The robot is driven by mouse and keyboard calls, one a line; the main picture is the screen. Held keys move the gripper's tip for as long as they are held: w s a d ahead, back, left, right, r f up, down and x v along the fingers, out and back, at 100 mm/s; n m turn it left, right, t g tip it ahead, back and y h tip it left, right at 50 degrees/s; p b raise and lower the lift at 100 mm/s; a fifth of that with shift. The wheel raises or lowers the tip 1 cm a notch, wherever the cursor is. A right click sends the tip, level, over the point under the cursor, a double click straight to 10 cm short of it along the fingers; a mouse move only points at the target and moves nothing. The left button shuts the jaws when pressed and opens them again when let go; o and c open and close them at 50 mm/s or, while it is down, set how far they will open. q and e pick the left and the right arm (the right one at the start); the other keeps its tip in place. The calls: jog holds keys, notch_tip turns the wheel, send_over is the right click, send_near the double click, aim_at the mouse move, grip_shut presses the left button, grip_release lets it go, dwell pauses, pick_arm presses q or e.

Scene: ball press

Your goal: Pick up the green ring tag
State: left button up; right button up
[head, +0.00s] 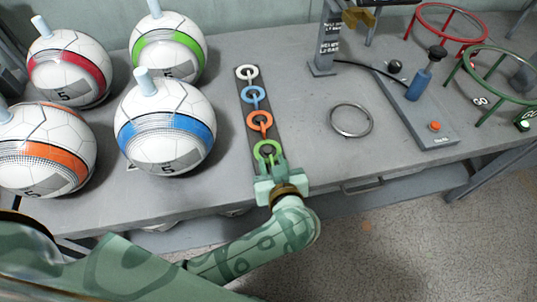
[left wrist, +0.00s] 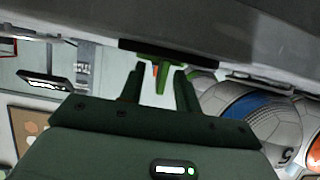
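The green ring tag (head: 262,146) lies at the near end of a dark strip (head: 248,112) on the grey table. White, blue and orange ring tags sit farther up the strip. My left gripper (head: 271,161) is at the table's front edge, with its fingertips close to the green tag and partly covering its near side. In the left wrist view, the two fingers (left wrist: 160,72) stand apart with a gap between them, and the green tag (left wrist: 152,60) shows at the fingertips. I cannot tell whether they touch it. My right gripper is not in view.
Several banded balls with pegs, including a blue-banded ball (head: 166,130), stand left of the strip. A metal ring (head: 351,120) lies to the right. A panel with an orange button (head: 435,126) and red and green ring stands (head: 487,83) are farther right.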

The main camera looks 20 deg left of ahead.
pick_arm(q)
jog(key=shift+s+r, duration=0.1)
jog(key=shift+r, duration=0.1)
jog(key=shift+c, duration=0.3)
grip_shut()
